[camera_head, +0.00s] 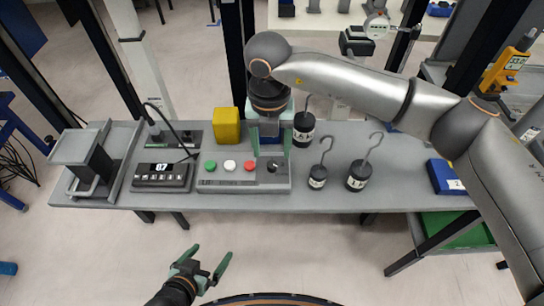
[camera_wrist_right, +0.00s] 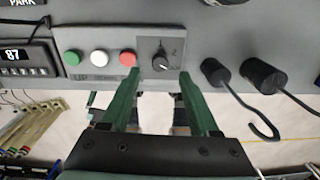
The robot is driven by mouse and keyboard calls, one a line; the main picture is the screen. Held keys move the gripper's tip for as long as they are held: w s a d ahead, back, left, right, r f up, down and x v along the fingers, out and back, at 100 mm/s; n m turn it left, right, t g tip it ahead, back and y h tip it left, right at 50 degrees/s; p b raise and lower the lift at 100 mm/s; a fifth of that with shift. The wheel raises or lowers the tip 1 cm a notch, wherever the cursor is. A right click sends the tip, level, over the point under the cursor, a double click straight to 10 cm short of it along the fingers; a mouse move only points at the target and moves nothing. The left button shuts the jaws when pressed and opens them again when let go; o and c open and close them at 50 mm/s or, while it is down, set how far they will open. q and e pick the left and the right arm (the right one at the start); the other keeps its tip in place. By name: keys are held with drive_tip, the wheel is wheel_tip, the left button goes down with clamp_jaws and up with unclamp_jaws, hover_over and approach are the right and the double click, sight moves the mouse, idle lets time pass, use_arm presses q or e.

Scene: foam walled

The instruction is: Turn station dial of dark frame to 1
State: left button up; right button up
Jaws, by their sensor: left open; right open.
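The station dial (camera_wrist_right: 160,62) is a small black knob with a light pointer mark, on a dark square plate at the end of a grey control box (camera_head: 225,187). A "2" shows at the plate's upper right; I cannot read the pointer's setting surely. The dial also shows in the head view (camera_head: 272,166). My right gripper (camera_head: 271,152) points down over the dial, open. In the right wrist view its green fingertips (camera_wrist_right: 160,75) lie either side of the dial, and contact cannot be told. My left gripper (camera_head: 208,270) is open and empty, in front of the table.
Green (camera_head: 210,166), white (camera_head: 230,166) and red (camera_head: 250,165) buttons sit left of the dial. A yellow block (camera_head: 227,124) stands behind the box. Hooked black weights (camera_head: 318,176) stand to the right. A display unit (camera_head: 162,176) is on the left.

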sight(272, 164)
drive_tip(key=shift+f, duration=2.25)
clamp_jaws()
